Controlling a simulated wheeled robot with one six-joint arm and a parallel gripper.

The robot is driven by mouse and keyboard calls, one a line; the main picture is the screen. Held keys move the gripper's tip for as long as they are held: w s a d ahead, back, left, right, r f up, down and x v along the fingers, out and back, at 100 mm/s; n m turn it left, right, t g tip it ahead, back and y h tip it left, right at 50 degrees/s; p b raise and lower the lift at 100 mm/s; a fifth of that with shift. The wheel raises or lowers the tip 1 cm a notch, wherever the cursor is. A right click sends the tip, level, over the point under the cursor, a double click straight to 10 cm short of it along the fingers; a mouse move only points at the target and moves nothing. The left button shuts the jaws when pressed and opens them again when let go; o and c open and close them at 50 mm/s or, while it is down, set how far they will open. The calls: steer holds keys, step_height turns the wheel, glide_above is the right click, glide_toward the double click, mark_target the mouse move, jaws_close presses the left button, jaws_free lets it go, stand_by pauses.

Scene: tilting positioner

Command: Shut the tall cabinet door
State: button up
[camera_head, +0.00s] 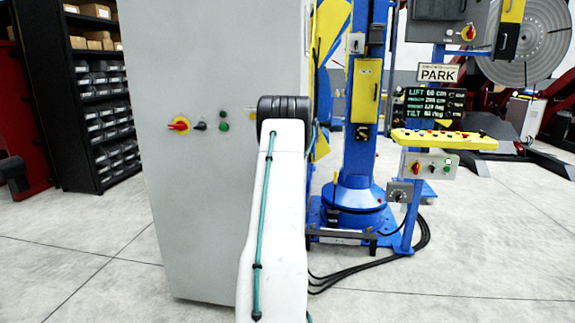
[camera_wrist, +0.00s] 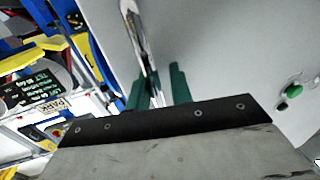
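The tall grey cabinet (camera_head: 215,65) stands left of centre in the head view; I cannot tell how far its door is open. A metal bar handle shows near the front's right edge (camera_head: 307,35). In the wrist view the grey panel (camera_wrist: 225,50) fills the right, and the silver handle (camera_wrist: 143,45) runs down toward my gripper (camera_wrist: 160,92). Its two green fingers stand apart, one on each side of the handle's lower end, with a visible gap on the right. Contact is unclear. My white arm hides the gripper in the head view.
The blue positioner column (camera_head: 360,130) and yellow control panel (camera_head: 445,139) stand close on the right. A dark shelf (camera_head: 85,110) is at left. Black cables (camera_head: 400,262) lie on the floor.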

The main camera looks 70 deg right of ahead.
steer(key=shift+s+d+r, duration=0.3)
steer(key=shift+s+d, duration=0.05)
steer(key=shift+s, duration=0.15)
steer(key=shift+s+a+f, duration=0.1)
steer(key=shift+a, duration=0.15)
steer(key=v, duration=0.7)
steer(key=shift+a+f, duration=0.25)
steer(key=shift+a, duration=0.15)
steer(key=shift+s+a, duration=0.1)
steer(key=shift+a, duration=1.05)
steer(key=o, duration=1.1)
steer(key=shift+w+v, duration=0.15)
steer(key=shift+v, duration=1.45)
steer(key=shift+w+v, duration=0.15)
steer(key=shift+v, duration=1.5)
